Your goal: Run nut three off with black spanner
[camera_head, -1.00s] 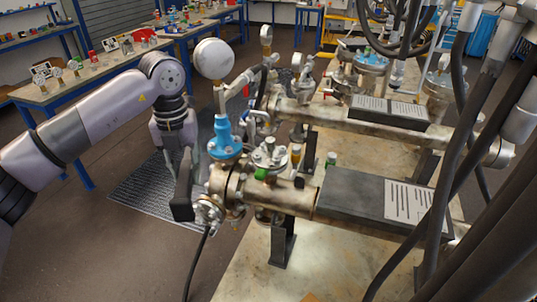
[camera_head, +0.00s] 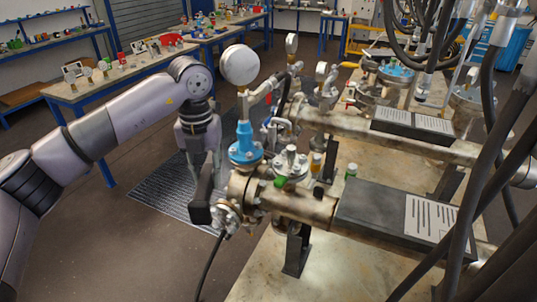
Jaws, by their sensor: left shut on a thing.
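My left gripper (camera_head: 208,160) points down beside the left end of the nearer flanged vessel (camera_head: 298,205). It is shut on a long dark piece (camera_head: 203,200), which looks like the black spanner. The lower end of this piece is close to the bolted end flange (camera_head: 228,218); I cannot tell whether they touch. Several nuts show small on the flange, and I cannot tell which is nut three. The fingertips are mostly hidden by the dark piece and the wrist. My right gripper is not in view.
A blue valve (camera_head: 244,150) with a round white gauge (camera_head: 239,65) rises close right of my left gripper. A second vessel (camera_head: 345,125) lies behind. Dark hoses hang at the right. A bench (camera_head: 135,82) with small parts stands at the back left.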

